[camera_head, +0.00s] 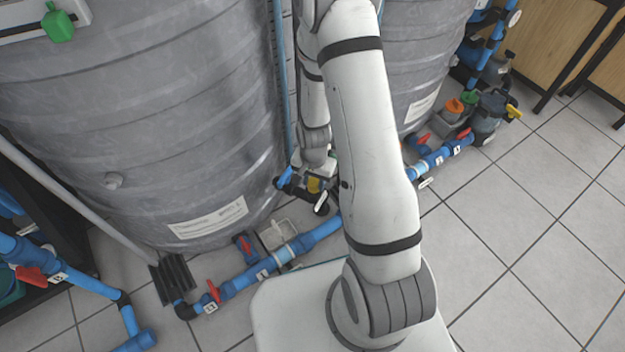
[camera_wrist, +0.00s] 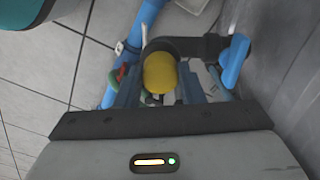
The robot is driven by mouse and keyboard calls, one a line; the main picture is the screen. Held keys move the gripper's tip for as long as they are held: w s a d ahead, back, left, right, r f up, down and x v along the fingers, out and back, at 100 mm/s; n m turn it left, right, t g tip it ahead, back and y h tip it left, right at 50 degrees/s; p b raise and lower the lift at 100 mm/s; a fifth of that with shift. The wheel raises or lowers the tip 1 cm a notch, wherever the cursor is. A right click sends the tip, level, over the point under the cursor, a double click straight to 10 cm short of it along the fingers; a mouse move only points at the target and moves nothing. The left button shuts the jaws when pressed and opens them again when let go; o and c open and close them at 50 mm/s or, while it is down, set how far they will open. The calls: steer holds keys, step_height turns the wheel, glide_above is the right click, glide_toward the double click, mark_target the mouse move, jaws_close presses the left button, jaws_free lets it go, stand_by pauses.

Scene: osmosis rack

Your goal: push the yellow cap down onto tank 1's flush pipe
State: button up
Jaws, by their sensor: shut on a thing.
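The yellow cap (camera_wrist: 160,73) is between the two fingers of my gripper (camera_wrist: 160,88) in the wrist view. My gripper is shut on it. A black pipe fitting (camera_wrist: 190,46) lies right behind the cap; I cannot tell whether the cap touches or sits on it. In the head view a bit of yellow cap (camera_head: 315,185) shows by dark fittings at the foot of the large left grey tank (camera_head: 140,110). My arm partly hides this spot. The tank's label is too small to read, so I cannot tell which tank is tank 1.
Blue pipes (camera_head: 320,232) with red-handled valves run along the floor in front of the tanks. A second grey tank (camera_head: 425,60) stands right. A blue handle (camera_wrist: 232,60) is close to the right of the cap in the wrist view. Tiled floor (camera_head: 540,210) at right is clear.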

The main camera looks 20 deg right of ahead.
steer(key=shift+f, duration=0.25)
steer(key=o, duration=1)
steer(key=shift+r+p, duration=1.55)
steer(key=shift+r, duration=2.3)
